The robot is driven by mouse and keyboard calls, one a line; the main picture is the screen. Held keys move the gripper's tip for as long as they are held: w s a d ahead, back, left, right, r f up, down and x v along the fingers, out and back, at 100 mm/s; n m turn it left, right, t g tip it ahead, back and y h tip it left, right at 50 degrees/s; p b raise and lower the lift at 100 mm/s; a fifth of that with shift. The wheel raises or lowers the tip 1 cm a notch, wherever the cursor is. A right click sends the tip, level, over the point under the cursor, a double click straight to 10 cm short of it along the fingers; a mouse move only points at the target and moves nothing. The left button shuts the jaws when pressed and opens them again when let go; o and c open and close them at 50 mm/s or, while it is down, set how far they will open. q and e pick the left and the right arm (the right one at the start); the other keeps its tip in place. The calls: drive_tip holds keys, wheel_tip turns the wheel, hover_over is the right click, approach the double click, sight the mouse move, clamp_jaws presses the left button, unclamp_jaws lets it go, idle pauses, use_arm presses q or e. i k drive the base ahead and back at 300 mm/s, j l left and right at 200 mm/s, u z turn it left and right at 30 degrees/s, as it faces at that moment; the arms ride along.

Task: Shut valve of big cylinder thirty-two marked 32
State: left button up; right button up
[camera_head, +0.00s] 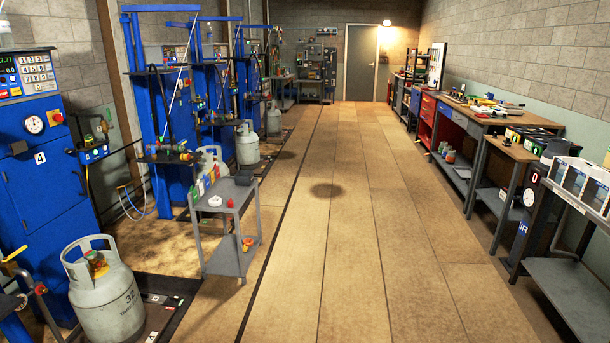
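The big grey cylinder marked 32 (110,305) stands upright at the lower left, on a dark floor-level platform in front of the blue cabinet with the number 4. Its valve (97,262) shows yellow and orange-red inside the collar at the top. The collar partly surrounds the valve, and I cannot tell whether the valve is open or shut. Neither of my grippers can be made out in the head view.
A grey cart (232,230) with small items stands right of the cylinder. The blue cabinet (40,150) is behind it. More cylinders (247,145) stand further back by blue frames. Workbenches (485,125) line the right wall. The wooden floor (340,240) between is clear.

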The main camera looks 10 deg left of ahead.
sight(90, 254)
drive_tip(key=i, duration=2.15)
drive_tip(key=i+l+u, duration=0.1)
drive_tip(key=i+u, duration=0.35)
drive_tip(key=i+l+u, duration=0.25)
drive_tip(key=i+u, duration=0.15)
drive_tip(key=i+l+u, duration=1.05)
drive_tip(key=l+u, duration=0.3)
drive_tip(key=i+l+u, duration=0.1)
drive_tip(key=l+u, duration=0.3)
drive_tip(key=l, duration=0.35)
drive_tip(key=i+l, duration=0.1)
drive_tip(key=l, duration=0.45)
drive_tip(key=i+l, duration=0.1)
drive_tip(key=l, duration=0.45)
drive_tip(key=i+l, duration=0.1)
drive_tip(key=l, duration=0.5)
drive_tip(key=i+l, duration=0.1)
drive_tip(key=l, duration=0.45)
drive_tip(key=i+l, duration=0.15)
drive_tip(key=l, duration=0.4)
drive_tip(key=i+l, duration=0.1)
drive_tip(key=l, duration=0.45)
drive_tip(key=u, duration=1.95)
